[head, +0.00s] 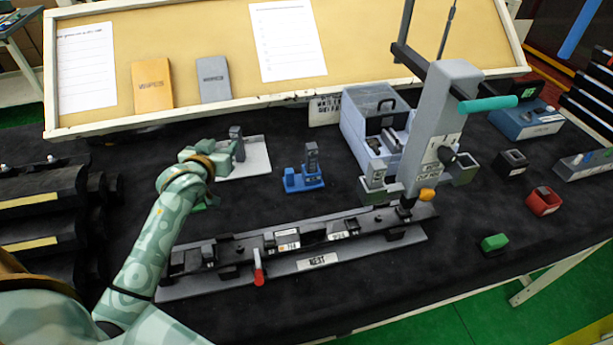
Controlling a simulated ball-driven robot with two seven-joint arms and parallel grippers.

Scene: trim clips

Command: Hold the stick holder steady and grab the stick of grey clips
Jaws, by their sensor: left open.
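A stick of grey clips (237,134) stands upright at the pale stick holder (256,158), left of the table's middle. My left gripper (226,156) is open just left of this stick, over the holder's left part. It hides part of the holder and the stick's lower end. I cannot tell whether a finger touches either one. A second, blue holder (305,182) with a blue-grey stick (311,156) stands to the right, apart from my gripper. My right gripper is not in view.
A long fixture rail (318,262) with a red lever (258,268) lies in front. A grey press (435,130) with a teal handle (488,103) and a pale bin (350,128) stand to the right. Black racks (40,215) flank the left. A sloped board (360,70) closes the back.

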